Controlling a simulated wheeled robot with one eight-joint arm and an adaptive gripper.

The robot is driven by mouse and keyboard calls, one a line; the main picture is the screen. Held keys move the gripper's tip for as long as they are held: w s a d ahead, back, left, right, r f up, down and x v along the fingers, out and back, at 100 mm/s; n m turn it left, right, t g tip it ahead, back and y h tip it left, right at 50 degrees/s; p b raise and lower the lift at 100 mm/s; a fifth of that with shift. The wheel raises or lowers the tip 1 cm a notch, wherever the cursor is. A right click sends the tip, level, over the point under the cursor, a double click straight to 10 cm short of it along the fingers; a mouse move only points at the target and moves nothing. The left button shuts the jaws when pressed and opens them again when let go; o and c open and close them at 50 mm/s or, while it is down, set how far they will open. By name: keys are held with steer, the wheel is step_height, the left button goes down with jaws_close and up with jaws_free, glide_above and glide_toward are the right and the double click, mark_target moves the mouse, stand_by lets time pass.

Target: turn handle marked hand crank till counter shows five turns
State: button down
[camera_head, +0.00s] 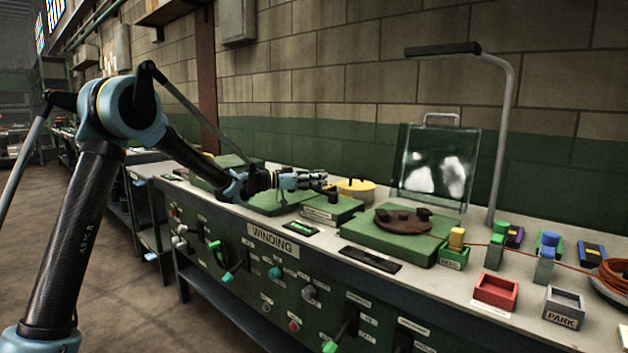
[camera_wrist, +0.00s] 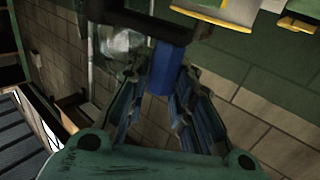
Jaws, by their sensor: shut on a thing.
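My gripper (camera_head: 318,181) reaches in over the bench, its fingers pointing right, just left of a yellow round drum (camera_head: 356,186). In the wrist view my gripper (camera_wrist: 160,82) has its fingers on either side of a blue cylindrical handle (camera_wrist: 163,66) and is shut on it. The handle joins a dark crank arm (camera_wrist: 135,33). The fingers hide part of the handle. A small display with a green readout (camera_head: 301,228) lies on the bench near the WINDING sign; its figures are too small to read. No hand crank marking is readable.
A green block with a brown disc (camera_head: 402,220) stands right of the drum. Further right are a red tray (camera_head: 495,291), a grey PARK box (camera_head: 564,306) and a lamp post (camera_head: 501,140). A glass panel (camera_head: 435,165) stands behind. Knobs line the green front panel (camera_head: 250,262).

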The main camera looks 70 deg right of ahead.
steer(key=c, duration=1.6)
jaws_free()
steer(key=shift+w+r, duration=0.1)
steer(key=shift+w, duration=0.1)
steer(key=shift+o, duration=1.2)
steer(key=shift+s, duration=0.1)
steer(key=v, duration=1.2)
steer(key=shift+a, duration=0.2)
steer(key=c, duration=0.9)
steer(key=a+n+t+h, duration=0.1)
steer(key=a, duration=0.1)
steer(key=a+n+t+h, duration=0.1)
steer(key=a, duration=0.1)
steer(key=w+a+n+t+h, duration=0.1)
steer(key=a, duration=0.2)
steer(key=shift+t+h, duration=0.4)
jaws_close()
steer(key=x, duration=1.3)
steer(key=shift+s+d, duration=0.2)
steer(key=shift+d, duration=0.2)
